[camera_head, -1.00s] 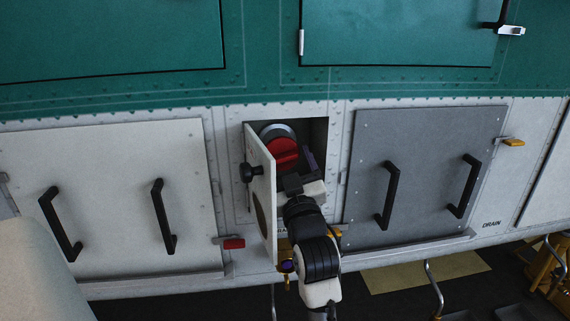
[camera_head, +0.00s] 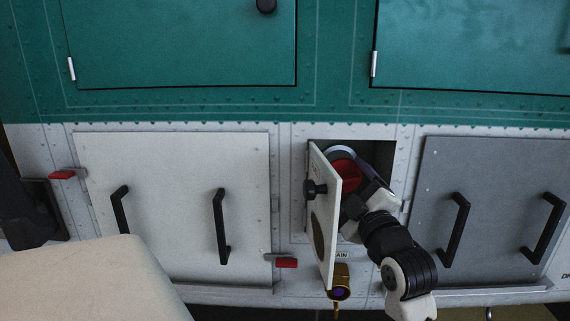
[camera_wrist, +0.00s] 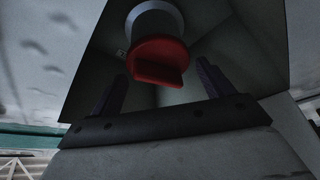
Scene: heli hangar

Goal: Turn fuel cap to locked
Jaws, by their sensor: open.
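The red fuel cap (camera_head: 345,172) sits on a grey filler neck inside a square recess in the white panel. In the wrist view the cap (camera_wrist: 158,58) shows a raised red grip bar across its face, on the pale neck (camera_wrist: 155,18). My gripper (camera_wrist: 155,88) is open, its two dark fingers standing apart below and to either side of the cap. No contact with the cap shows. In the head view my gripper (camera_head: 360,180) reaches into the recess from the lower right and partly hides the cap. Any lock marking is too small to read.
The small hinged door (camera_head: 324,225) with a black knob stands open just left of my gripper. A brass drain fitting (camera_head: 340,283) is below it. A white panel (camera_head: 172,215) and a grey panel (camera_head: 490,215), both with black handles, flank the recess.

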